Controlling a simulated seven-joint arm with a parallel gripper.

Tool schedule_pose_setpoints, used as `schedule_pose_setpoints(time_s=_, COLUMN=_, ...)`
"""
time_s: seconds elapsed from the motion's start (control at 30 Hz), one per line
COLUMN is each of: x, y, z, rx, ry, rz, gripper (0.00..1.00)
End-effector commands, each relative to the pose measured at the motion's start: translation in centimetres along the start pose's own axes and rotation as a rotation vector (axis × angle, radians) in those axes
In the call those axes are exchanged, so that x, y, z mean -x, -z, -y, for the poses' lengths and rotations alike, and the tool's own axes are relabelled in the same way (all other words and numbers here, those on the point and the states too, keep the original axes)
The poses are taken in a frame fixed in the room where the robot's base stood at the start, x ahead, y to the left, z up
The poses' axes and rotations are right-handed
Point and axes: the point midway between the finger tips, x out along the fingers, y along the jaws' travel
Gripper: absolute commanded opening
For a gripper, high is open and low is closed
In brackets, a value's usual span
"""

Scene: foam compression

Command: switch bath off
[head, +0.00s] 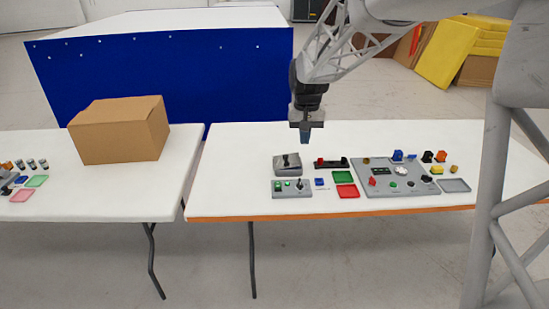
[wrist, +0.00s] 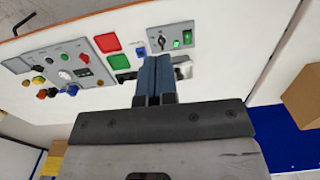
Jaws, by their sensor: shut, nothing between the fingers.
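A small grey switch panel (head: 291,196) lies at the front left of the right table, with two green lit parts and an upright black-and-silver lever. It also shows at the top of the wrist view (wrist: 171,51), where both green parts glow. I cannot read any label naming the bath. A grey box (head: 289,170) with a black lever stands just behind the panel. My gripper (head: 305,139) points down above the table behind these boxes, apart from them. Its blue fingers (wrist: 156,62) are together and empty; in the wrist view they hide part of the grey box.
A large grey board (head: 376,189) with coloured knobs is to the right. Green (head: 342,177) and red (head: 347,191) trays, a blue block (head: 320,181) and a black bar (head: 331,164) lie between. The table's left part is clear. A cardboard box (head: 118,135) stands on the left table.

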Motion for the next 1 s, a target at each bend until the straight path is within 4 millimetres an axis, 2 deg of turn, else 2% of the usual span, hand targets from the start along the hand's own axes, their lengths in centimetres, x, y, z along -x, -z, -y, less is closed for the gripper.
schedule_pose_setpoints(time_s=0.1, x=-1.7, y=3.0, z=0.8, rx=0.001, ry=-0.001, rz=0.021, gripper=0.0)
schedule_pose_setpoints(time_s=0.37, x=-5.8, y=8.8, z=2.6, rx=0.003, ry=-0.003, rz=0.063, gripper=0.0)
schedule_pose_setpoints(time_s=0.6, x=-10.2, y=13.7, z=4.2, rx=0.005, ry=-0.006, rz=0.1, gripper=0.0)
schedule_pose_setpoints(time_s=0.8, x=-13.5, y=16.9, z=5.5, rx=0.006, ry=-0.008, rz=0.125, gripper=0.0)
schedule_pose_setpoints(time_s=1.0, x=-15.3, y=18.4, z=6.1, rx=0.006, ry=-0.009, rz=0.137, gripper=0.0)
